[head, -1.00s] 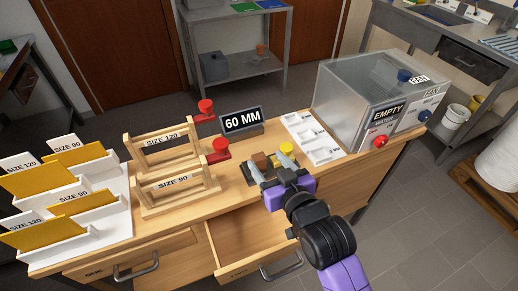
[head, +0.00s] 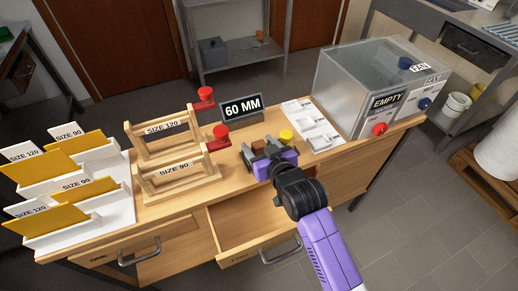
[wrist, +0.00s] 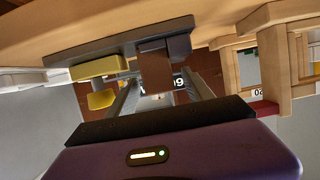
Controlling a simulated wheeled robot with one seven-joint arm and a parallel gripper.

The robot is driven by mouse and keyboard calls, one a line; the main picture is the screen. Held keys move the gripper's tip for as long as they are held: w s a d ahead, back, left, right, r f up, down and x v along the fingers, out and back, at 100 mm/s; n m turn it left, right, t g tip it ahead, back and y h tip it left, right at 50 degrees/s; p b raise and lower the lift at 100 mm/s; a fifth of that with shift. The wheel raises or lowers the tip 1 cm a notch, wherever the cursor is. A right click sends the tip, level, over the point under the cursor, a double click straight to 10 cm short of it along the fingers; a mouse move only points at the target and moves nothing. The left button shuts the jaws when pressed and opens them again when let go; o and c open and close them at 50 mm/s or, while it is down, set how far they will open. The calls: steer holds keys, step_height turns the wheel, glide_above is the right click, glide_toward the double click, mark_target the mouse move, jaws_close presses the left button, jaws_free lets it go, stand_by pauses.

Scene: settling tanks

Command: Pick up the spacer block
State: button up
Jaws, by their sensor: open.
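A small brown block (head: 258,147), which looks like the spacer block, stands on a dark grey holder on the bench. In the wrist view the brown block (wrist: 155,72) shows between my two fingers, with gaps at its sides. The holder (wrist: 180,46) runs behind it. My gripper (head: 267,152) is open and low over the bench at the near side of the block. The fingers (wrist: 162,92) point toward the holder. The purple wrist hides part of the holder in the head view.
A yellow piece (head: 286,135) sits right beside the brown block. The 60 MM sign (head: 241,107) stands behind. A white tray (head: 325,142) and clear box (head: 365,85) are to the right, wooden frames (head: 175,180) to the left. An open drawer (head: 245,225) sticks out in front.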

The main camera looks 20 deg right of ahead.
mark_target(259, 144)
jaws_close()
steer(key=shift+r, duration=0.15)
step_height(259, 144, up, 20)
stand_by(0.7)
